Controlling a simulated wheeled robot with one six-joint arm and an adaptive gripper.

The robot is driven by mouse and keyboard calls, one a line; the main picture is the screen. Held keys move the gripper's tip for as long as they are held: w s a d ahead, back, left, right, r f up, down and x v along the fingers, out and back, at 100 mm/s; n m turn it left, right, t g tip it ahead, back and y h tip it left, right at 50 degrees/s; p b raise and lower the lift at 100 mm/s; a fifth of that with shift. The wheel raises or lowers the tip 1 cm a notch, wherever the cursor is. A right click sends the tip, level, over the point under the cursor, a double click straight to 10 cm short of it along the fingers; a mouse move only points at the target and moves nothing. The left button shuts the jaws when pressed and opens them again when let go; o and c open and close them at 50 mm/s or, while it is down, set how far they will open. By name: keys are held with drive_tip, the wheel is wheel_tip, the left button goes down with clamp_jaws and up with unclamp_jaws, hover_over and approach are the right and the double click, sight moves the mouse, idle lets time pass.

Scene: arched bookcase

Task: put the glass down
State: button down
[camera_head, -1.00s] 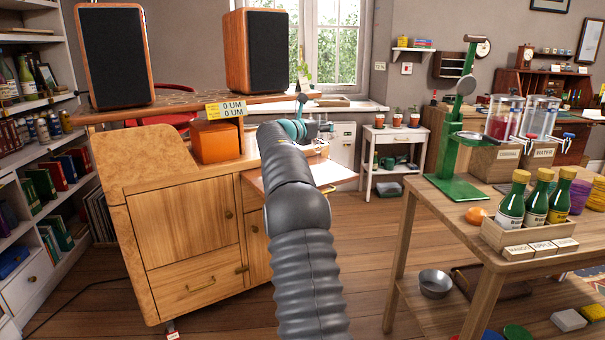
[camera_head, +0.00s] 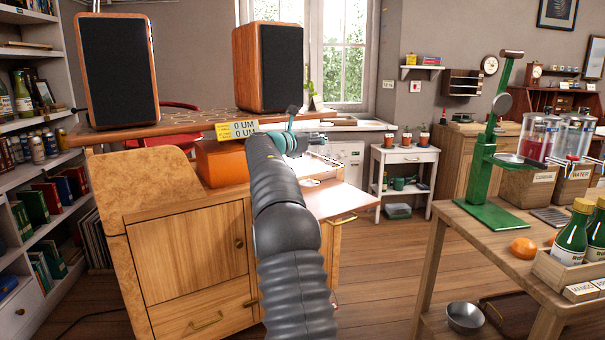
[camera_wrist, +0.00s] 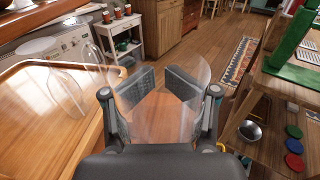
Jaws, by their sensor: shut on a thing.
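The glass (camera_wrist: 160,115) is large and clear, and shows between the two pads of my gripper (camera_wrist: 160,87) in the wrist view. My gripper is shut on it. The glass is so transparent that its rim and base are hard to make out. Behind it, the wooden leaf (camera_wrist: 35,135) of the cabinet lies to the left and open floor to the right. A second clear glass shape (camera_wrist: 62,92) stands on the leaf at the left. In the head view my arm reaches to the leaf (camera_head: 335,202); the gripper's fingertips and the held glass cannot be made out there.
The wooden cabinet (camera_head: 190,250) carries an orange box (camera_head: 221,163) and a shelf with two speakers (camera_head: 268,67). A white side table (camera_head: 405,157) stands behind. A wooden table (camera_head: 465,225) with bottles and dispensers is at the right. Floor between them is clear.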

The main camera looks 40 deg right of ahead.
drive_tip(key=b, duration=0.1)
hover_over(302, 184)
wheel_tip(302, 184, down, 4)
drive_tip(key=shift+d+r, duration=0.1)
drive_tip(key=shift+d, duration=0.05)
drive_tip(key=shift+f+b, duration=0.55)
drive_tip(key=shift+f, duration=1.55)
drive_tip(key=shift+c, duration=1.5)
unclamp_jaws()
drive_tip(key=a, duration=1.2)
drive_tip(key=shift+s+r, duration=0.3)
drive_tip(key=shift+s, duration=0.05)
drive_tip(key=shift+a, duration=0.1)
